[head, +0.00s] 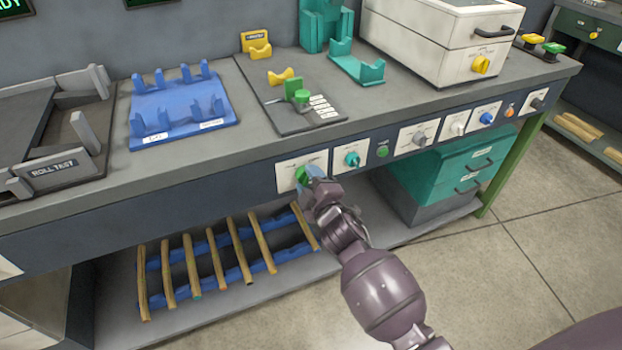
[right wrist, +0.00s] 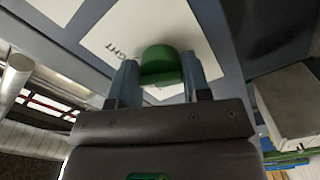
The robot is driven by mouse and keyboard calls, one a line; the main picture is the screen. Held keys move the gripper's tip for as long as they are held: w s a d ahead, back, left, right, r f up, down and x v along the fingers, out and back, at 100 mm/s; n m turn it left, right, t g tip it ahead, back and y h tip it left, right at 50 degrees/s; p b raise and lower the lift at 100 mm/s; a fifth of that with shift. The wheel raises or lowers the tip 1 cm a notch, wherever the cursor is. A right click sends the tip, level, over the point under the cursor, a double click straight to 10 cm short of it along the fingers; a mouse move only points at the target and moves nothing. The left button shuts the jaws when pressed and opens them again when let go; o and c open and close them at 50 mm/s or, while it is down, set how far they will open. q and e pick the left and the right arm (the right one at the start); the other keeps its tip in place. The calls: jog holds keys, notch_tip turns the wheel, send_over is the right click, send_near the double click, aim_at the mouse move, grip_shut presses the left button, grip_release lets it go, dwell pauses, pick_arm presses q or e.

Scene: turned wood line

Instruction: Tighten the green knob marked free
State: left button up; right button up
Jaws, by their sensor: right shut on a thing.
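A round green knob (head: 301,174) sits on a white plate (head: 287,177) at the left of the row on the bench's front edge. My right gripper (head: 310,178) is at this knob and partly covers it in the head view. In the right wrist view the green knob (right wrist: 160,66) is between the two fingers of my right gripper (right wrist: 158,84), which is shut on it. The white plate (right wrist: 192,30) behind it shows letters ending in "GHT". The rest of its marking is hidden or too small to read. My left gripper is not in view.
A teal knob (head: 352,159) and a small green button (head: 382,151) are just to the right, with more knobs beyond. Below are a rack (head: 225,245) of several wooden sticks and teal drawers (head: 462,165). Open floor lies at the right.

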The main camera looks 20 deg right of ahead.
jog(key=m+p, duration=0.1)
jog(key=m, duration=0.2)
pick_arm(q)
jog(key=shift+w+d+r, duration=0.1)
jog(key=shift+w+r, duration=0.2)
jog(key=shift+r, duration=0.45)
pick_arm(e)
jog(key=shift+m, duration=0.4)
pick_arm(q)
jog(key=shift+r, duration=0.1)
pick_arm(e)
jog(key=o, duration=0.9)
jog(key=shift+s, duration=0.15)
jog(key=shift+s, duration=0.3)
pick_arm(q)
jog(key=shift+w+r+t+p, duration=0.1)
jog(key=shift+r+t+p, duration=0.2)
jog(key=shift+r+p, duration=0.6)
pick_arm(e)
jog(key=s, duration=1)
jog(key=shift+d, duration=0.15)
